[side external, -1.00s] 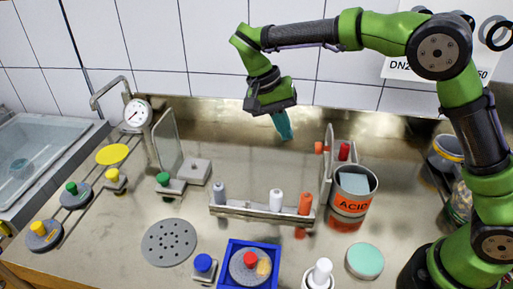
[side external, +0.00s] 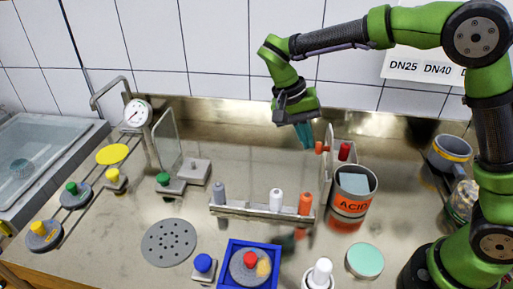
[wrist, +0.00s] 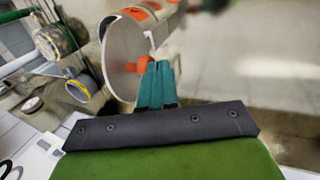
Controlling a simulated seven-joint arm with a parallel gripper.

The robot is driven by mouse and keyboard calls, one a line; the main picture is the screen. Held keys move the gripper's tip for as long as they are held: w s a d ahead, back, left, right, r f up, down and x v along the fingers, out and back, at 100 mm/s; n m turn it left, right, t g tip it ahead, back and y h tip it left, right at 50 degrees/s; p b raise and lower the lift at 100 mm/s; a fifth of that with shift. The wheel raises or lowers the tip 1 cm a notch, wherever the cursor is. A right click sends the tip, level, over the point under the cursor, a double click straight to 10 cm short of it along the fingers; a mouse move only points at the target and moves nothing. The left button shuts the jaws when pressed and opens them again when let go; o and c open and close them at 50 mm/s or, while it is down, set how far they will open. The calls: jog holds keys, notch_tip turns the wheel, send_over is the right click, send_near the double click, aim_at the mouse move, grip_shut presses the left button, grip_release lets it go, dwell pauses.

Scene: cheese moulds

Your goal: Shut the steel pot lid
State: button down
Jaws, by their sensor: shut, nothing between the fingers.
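The steel pot (side external: 350,208) with an orange ACID label stands at the right of the bench. Its round lid (side external: 328,165) stands open, upright at the pot's left rim, with an orange knob (side external: 320,147) on its left face. My gripper (side external: 304,138) has teal fingers, shut and empty, just left of and above the lid. In the wrist view the fingertips (wrist: 157,70) overlap the picture of the lid (wrist: 118,62), close to an orange part near its edge. I cannot tell whether they touch. Part of the pot is hidden behind the lid there.
A rack with several bottles (side external: 258,212) stands left of the pot. A red-topped item (side external: 344,151) is behind the pot, a grey-blue mug (side external: 450,152) to its right. A mint disc (side external: 364,261) and a blue tray (side external: 231,278) lie in front.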

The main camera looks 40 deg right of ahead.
jog(key=shift+s+d+r+y, duration=0.2)
jog(key=shift+s+d+y, duration=0.05)
jog(key=shift+y, duration=0.05)
jog(key=shift+s+d+r+t+y, duration=0.4)
jog(key=shift+s+d+t+y, duration=0.1)
jog(key=shift+s+d+t, duration=0.15)
jog(key=s+d+f+t+y, duration=0.2)
jog(key=s+d+f, duration=0.4)
jog(key=s+d, duration=0.5)
jog(key=shift+s+d+f+t+y, duration=0.2)
jog(key=shift+f+t+y, duration=0.1)
jog(key=shift+f+t, duration=0.1)
dwell(0.4)
jog(key=shift+r, duration=0.1)
